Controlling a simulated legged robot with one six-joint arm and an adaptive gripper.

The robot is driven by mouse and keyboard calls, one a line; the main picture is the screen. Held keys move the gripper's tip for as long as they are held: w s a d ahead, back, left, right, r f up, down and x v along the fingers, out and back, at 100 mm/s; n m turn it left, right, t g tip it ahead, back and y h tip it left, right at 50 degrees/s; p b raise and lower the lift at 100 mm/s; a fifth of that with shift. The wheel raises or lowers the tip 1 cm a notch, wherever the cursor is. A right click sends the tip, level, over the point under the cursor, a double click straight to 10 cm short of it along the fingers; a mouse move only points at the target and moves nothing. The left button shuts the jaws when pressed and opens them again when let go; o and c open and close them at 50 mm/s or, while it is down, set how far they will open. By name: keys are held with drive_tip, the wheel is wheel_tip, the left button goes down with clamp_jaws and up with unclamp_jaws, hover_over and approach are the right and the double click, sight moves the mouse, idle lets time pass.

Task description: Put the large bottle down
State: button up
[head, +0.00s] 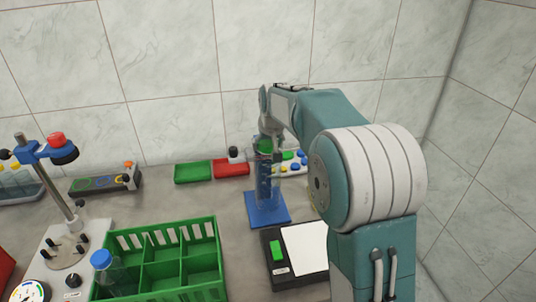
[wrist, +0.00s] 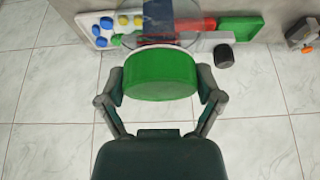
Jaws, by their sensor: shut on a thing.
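The large bottle (head: 275,170) is clear with a green cap (head: 264,146). It is upright at the blue stand (head: 270,217) in the head view. I cannot tell whether its base touches the stand. My gripper (head: 268,132) is above the bottle and shut on the cap. In the wrist view, the fingers of my gripper (wrist: 161,84) press on both sides of the green cap (wrist: 160,78). The clear bottle body shows beyond the cap, and its lower end is hidden there.
A green tray (head: 193,172) and a red tray (head: 231,168) lie by the tiled wall. A white tray with coloured caps (head: 289,171) lies behind the bottle. A green crate (head: 208,228) stands front left. A scale-like device (head: 303,247) stands front right.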

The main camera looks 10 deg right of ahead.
drive_tip(key=shift+s+x, duration=0.2)
drive_tip(key=shift+x, duration=0.7)
drive_tip(key=shift+s+x, duration=0.2)
drive_tip(key=shift+x, duration=0.7)
drive_tip(key=shift+f, duration=0.25)
drive_tip(key=o, duration=1.1)
drive_tip(key=shift+f, duration=0.1)
drive_tip(key=shift+c, duration=0.2)
drive_tip(key=v, duration=1.2)
drive_tip(key=s+f, duration=0.2)
drive_tip(key=s, duration=1.5)
drive_tip(key=s+f, duration=0.2)
drive_tip(key=s, duration=1.5)
drive_tip(key=shift+t, duration=0.4)
